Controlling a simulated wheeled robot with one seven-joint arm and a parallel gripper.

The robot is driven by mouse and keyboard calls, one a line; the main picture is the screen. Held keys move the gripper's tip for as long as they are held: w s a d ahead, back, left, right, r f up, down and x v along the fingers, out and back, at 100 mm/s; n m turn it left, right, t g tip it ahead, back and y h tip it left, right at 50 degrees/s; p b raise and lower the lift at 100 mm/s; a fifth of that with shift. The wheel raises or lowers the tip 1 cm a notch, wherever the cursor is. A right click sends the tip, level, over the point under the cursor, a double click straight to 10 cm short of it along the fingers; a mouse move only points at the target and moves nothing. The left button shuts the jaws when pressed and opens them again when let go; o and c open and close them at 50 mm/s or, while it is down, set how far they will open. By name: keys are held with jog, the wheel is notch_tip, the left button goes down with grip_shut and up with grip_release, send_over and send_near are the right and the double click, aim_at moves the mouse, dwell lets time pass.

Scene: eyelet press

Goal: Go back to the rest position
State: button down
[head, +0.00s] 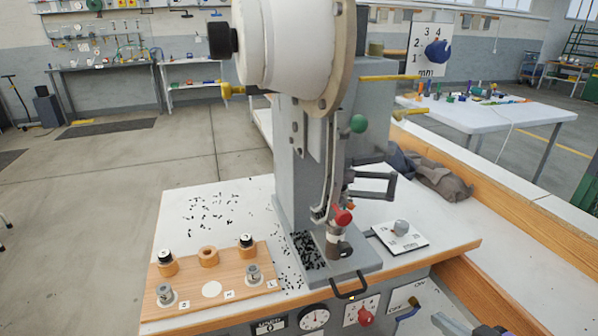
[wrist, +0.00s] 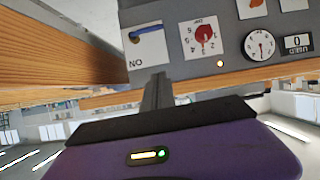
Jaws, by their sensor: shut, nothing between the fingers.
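My gripper (wrist: 157,80) shows in the wrist view as dark fingers together beyond the purple housing, with nothing visible between them. They point toward the front panel (wrist: 228,60) of the press bench, which appears upside down. I cannot tell the exact gap to it. In the head view, part of my gripper (head: 447,322) shows at the bottom edge, right of the bench front. The eyelet press (head: 300,160) stands on the white-topped bench (head: 225,222). No marker of a rest position is visible.
The panel carries a dial (head: 315,317), a red knob (head: 365,316) and a blue lever (head: 407,314). A wooden holder board (head: 212,275) with small parts lies at the bench's front left. A wooden rail (head: 520,205) runs along the right. Open floor (head: 80,220) lies left.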

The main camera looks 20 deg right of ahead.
jog(key=s+d+r+m+t+h, duration=0.1)
jog(key=s+d+r+m+h, duration=0.25)
jog(key=m+h, duration=0.2)
jog(key=s+a+r+n+y+p, duration=0.2)
jog(key=s+a+n+y, duration=0.3)
jog(key=s+a, duration=1.6)
jog(key=a+r, duration=0.1)
jog(key=a, duration=0.2)
jog(key=shift+s+a+t+y, duration=0.2)
jog(key=shift+a+t+y, duration=0.05)
jog(key=shift+t+y, duration=0.15)
jog(key=shift+f, duration=0.1)
